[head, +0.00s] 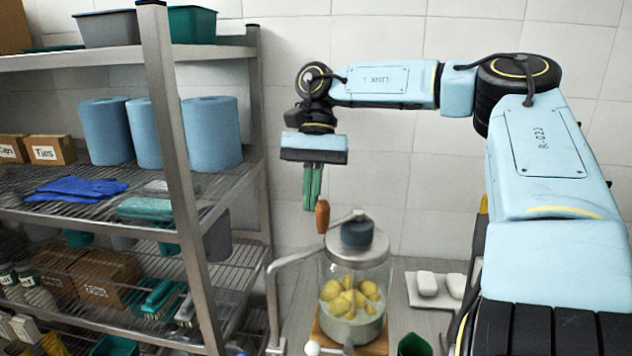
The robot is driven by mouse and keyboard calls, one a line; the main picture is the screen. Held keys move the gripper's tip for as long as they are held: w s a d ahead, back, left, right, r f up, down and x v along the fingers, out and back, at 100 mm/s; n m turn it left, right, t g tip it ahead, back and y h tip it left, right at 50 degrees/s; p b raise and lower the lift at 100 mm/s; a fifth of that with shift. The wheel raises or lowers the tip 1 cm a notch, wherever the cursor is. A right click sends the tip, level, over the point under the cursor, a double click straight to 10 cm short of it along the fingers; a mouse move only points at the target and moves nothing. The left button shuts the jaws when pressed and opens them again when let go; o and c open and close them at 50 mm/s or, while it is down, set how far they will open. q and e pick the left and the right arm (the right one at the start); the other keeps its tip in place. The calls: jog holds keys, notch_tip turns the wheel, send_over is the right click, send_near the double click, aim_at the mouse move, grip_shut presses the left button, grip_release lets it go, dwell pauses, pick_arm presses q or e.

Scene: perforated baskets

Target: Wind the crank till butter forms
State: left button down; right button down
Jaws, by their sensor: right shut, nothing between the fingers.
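A glass churn jar (340,318) with a metal lid and a dark round knob (357,233) stands on a wooden base (375,345) in the lower middle. Yellow lumps (349,291) sit in pale liquid inside it. A metal crank arm (346,221) reaches left from the top and bears an upright wooden handle (322,217). My right gripper (312,207) points down, its green fingers shut and empty, with the tips just left of the handle's upper part. I cannot tell whether they touch it. My left gripper is not in view.
A metal wire shelf (180,150) with blue rolls (212,133), boxes and brushes fills the left side. A bent metal pipe (274,300) rises left of the churn. White blocks (428,284) on a tray lie to its right. A green container (414,345) is at the bottom edge.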

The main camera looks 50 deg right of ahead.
jog(key=v, duration=1.3)
jog(key=shift+r, duration=0.15)
jog(key=shift+d, duration=0.1)
